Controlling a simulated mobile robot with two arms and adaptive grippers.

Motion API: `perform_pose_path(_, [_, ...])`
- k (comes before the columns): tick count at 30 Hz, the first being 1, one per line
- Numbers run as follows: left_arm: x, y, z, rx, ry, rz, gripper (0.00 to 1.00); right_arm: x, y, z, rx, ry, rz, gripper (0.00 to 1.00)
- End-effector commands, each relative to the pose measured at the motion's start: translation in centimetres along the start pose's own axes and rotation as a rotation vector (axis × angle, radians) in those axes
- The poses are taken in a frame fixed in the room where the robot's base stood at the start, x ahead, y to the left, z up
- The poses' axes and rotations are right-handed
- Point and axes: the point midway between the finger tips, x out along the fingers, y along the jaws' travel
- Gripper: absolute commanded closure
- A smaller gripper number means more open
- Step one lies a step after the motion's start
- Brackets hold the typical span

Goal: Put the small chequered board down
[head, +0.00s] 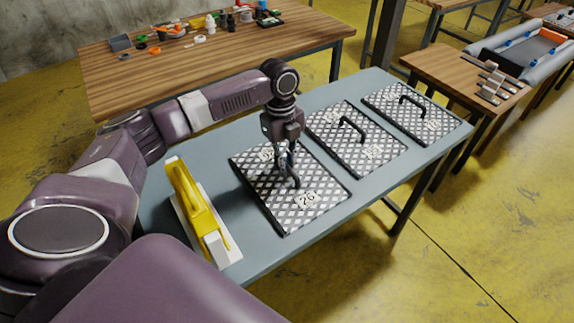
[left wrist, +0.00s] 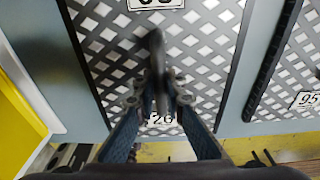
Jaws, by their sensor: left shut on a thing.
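Three black-and-white chequered boards with dark handles are in a row on the blue-grey table. My left gripper (head: 286,168) is over the nearest chequered board (head: 272,206), shut on its dark handle. In the left wrist view the fingers (left wrist: 158,98) close around this handle, with the chequered face (left wrist: 105,45) below. A label reading 26 shows near one edge; another label is partly hidden. The board looks flat, on or very close to the table; I cannot tell if there is a gap. The middle board (head: 362,150) and the far board (head: 412,112) lie to the right.
A yellow-and-white tool (head: 196,210) lies left of the held board on the blue-grey table (head: 160,212). A wooden table (head: 215,75) with small items stands behind. A grey and orange inflatable boat (head: 528,45) is on another table at the right.

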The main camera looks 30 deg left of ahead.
Motion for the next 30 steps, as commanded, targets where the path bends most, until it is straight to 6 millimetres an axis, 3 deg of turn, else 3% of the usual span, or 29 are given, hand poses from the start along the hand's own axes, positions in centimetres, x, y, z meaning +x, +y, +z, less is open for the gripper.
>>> perform_pose_path(8, [-0.1, -0.2, 0.0, 0.000, 0.000, -0.005, 1.00, -0.1, 0.4, 0.2, -0.003, -0.004, 0.005, 0.70])
perform_pose_path(9, [0.1, -0.1, 0.0, 0.000, 0.000, -0.003, 0.87, 0.0, 0.5, 0.3, -0.003, -0.004, 0.005, 0.70])
perform_pose_path(13, [0.0, -0.1, 0.0, 0.000, 0.000, -0.003, 0.72, 0.0, 0.5, 0.3, -0.003, -0.004, 0.006, 0.70])
perform_pose_path(23, [-0.3, -0.1, 0.0, 0.000, -0.001, -0.004, 0.72, 0.0, 0.5, 0.3, -0.004, -0.005, 0.005, 0.70])
perform_pose_path(30, [-4.0, -0.2, 0.1, 0.000, -0.002, -0.009, 0.72, 0.3, 0.4, 0.4, -0.004, -0.005, 0.005, 0.70])
